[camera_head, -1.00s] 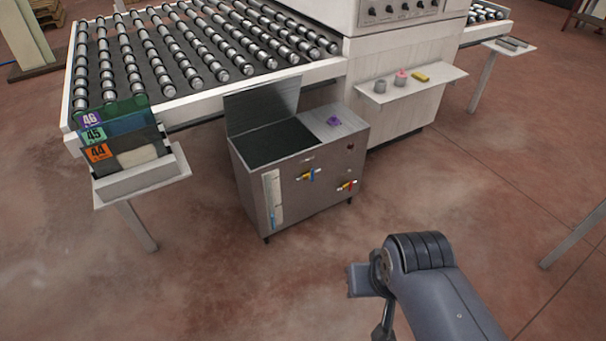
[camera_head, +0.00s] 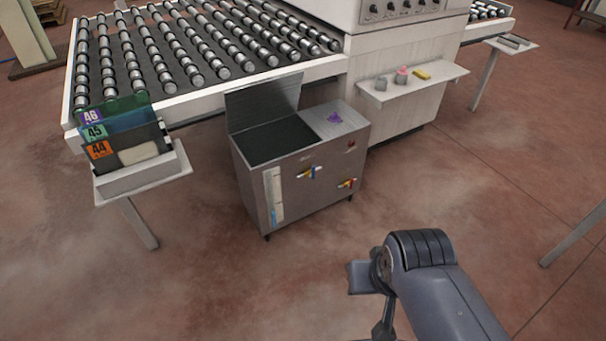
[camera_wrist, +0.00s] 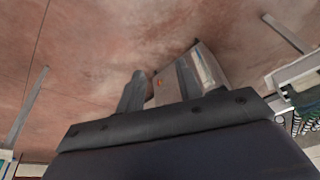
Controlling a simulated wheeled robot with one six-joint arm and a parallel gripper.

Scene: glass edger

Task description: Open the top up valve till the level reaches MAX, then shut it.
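A grey metal tank (camera_head: 331,208) with its lid (camera_head: 264,101) raised stands on the floor in front of the machine. A valve with a blue and yellow handle (camera_head: 311,173) is on the upper middle of its front. A second valve with a red and yellow handle (camera_head: 347,184) is lower right. A level gauge (camera_head: 275,197) runs up the front left edge, with blue low in it; its marks are too small to read. My arm is at lower right of the head view, apart from the tank.
A roller conveyor (camera_head: 200,55) stands behind the tank. A holder (camera_head: 145,177) with numbered plates 44, 45 and 46 is at left. A side shelf (camera_head: 412,84) with small items sticks out at right. The floor before the tank is clear.

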